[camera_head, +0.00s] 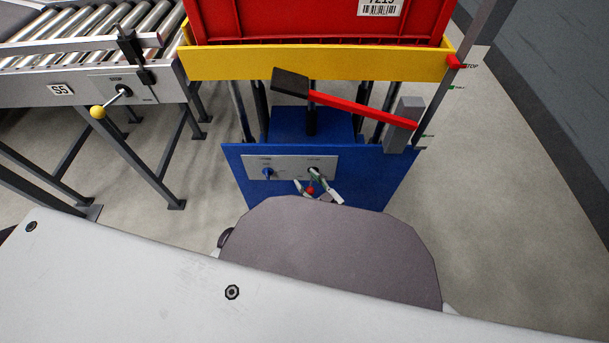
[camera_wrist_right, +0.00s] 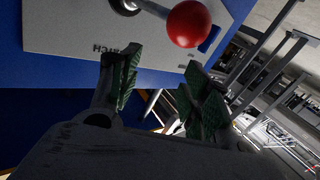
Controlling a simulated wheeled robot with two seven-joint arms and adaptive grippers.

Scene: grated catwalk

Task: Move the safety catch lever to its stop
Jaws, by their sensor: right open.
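The safety catch lever is a short metal rod with a red ball (camera_head: 310,190) on a light panel on the front of the blue lift. In the right wrist view the red ball (camera_wrist_right: 189,24) is just beyond my fingertips, nearer the right-hand finger. The label beside the rod is only partly legible. My right gripper (camera_head: 319,192) is at the panel with its fingers apart around the ball's area. In the wrist view the gripper (camera_wrist_right: 158,80) is open, with nothing between its green pads. I cannot tell whether it touches the ball. My left gripper is not in view.
A blue knob (camera_head: 267,173) sits left on the same panel (camera_head: 290,162). Above are a red-armed pedal lever (camera_head: 360,106), a yellow rim (camera_head: 320,63) and a red crate (camera_head: 300,20). A roller conveyor (camera_head: 90,40) with a yellow-ball lever (camera_head: 99,112) stands left. The floor right is clear.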

